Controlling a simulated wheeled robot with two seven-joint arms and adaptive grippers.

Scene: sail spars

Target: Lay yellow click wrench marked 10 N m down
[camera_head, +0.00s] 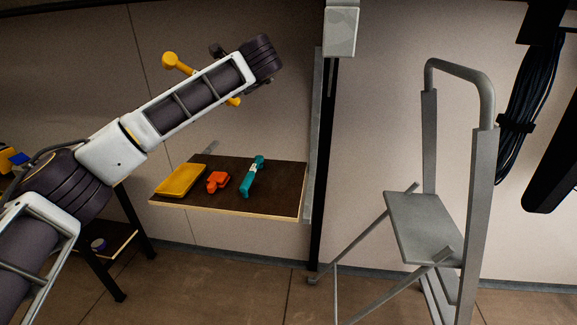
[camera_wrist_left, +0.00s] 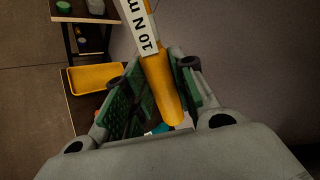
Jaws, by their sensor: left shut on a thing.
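The yellow click wrench (camera_head: 181,64) is in the air above the wall shelf, its middle hidden behind my left arm in the head view. In the left wrist view the wrench (camera_wrist_left: 163,88) carries a white label reading 10 N m. My left gripper (camera_wrist_left: 155,90) is shut on it, with green-padded fingers on both sides of the yellow handle. In the head view this gripper is mostly hidden behind the arm. My right gripper is in neither view.
The dark wall shelf (camera_head: 280,191) holds a yellow tray (camera_head: 180,180), an orange tool (camera_head: 217,181) and a teal tool (camera_head: 252,177). Its right part and front strip are bare. A post stands at its right. A grey step ladder (camera_head: 428,228) stands farther right.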

